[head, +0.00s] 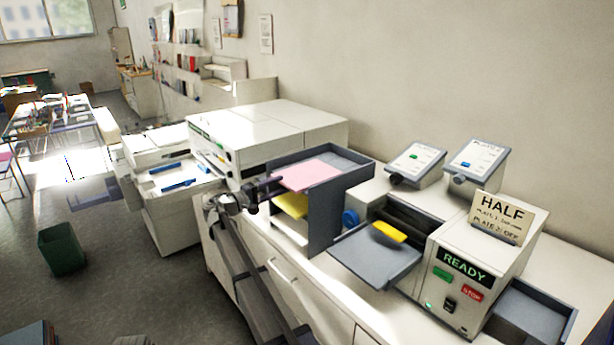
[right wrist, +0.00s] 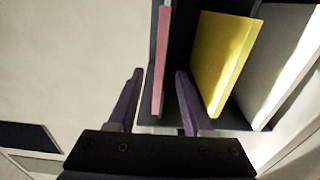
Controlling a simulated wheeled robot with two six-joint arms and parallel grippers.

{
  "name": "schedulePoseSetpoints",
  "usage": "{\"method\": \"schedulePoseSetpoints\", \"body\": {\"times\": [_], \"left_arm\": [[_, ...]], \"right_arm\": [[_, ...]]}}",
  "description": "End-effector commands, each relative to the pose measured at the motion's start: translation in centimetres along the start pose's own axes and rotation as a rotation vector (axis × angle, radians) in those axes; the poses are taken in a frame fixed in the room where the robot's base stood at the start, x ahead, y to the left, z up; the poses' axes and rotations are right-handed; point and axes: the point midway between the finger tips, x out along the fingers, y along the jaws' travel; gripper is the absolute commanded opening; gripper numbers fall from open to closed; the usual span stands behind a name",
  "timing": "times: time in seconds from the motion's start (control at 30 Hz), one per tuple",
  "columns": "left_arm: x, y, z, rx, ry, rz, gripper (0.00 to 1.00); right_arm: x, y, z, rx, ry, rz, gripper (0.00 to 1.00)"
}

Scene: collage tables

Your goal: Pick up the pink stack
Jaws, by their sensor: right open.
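The pink stack (head: 308,176) lies flat on the top level of a grey shelf rack (head: 326,212), its front edge sticking out slightly. A yellow stack (head: 291,205) lies on the level below it. My right gripper (head: 271,186) is open at the rack's front, at the near edge of the pink stack. In the right wrist view the pink stack (right wrist: 161,62) shows edge-on between the two purple fingers, with gaps visible on both sides. The yellow stack (right wrist: 223,62) is just beyond one finger, outside the jaws. My left gripper is not in view.
A white stack (right wrist: 287,60) lies on the rack's lowest level. A machine with a READY display (head: 463,266) and a grey tray (head: 375,262) stands right of the rack on the white counter. A large white machine (head: 265,128) stands behind the rack. A green bin (head: 62,251) stands on the floor.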

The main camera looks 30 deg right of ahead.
Motion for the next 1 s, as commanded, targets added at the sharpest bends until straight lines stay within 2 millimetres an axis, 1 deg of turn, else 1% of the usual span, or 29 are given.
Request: {"method": "schedulePoseSetpoints", "body": {"times": [0.17, 0.43, 0.5, 0.67, 0.77, 1.0], "left_arm": [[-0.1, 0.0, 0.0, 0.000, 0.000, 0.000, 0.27], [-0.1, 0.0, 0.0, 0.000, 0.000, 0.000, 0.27], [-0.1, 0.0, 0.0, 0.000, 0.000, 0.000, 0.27], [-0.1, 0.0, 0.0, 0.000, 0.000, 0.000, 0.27], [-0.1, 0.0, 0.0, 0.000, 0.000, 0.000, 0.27], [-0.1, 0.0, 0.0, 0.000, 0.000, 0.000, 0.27]], "right_arm": [[1.1, 0.1, 0.1, 0.000, -0.002, -0.001, 0.50], [4.8, 0.1, 0.1, 0.000, 0.000, -0.001, 0.50], [5.2, 0.1, 0.2, 0.000, 0.000, -0.001, 0.50], [5.1, 0.1, 0.2, 0.000, 0.001, -0.001, 0.50], [5.1, 0.1, 0.2, 0.000, 0.001, -0.001, 0.41], [5.1, 0.1, 0.2, 0.000, 0.001, -0.001, 0.14]]}}
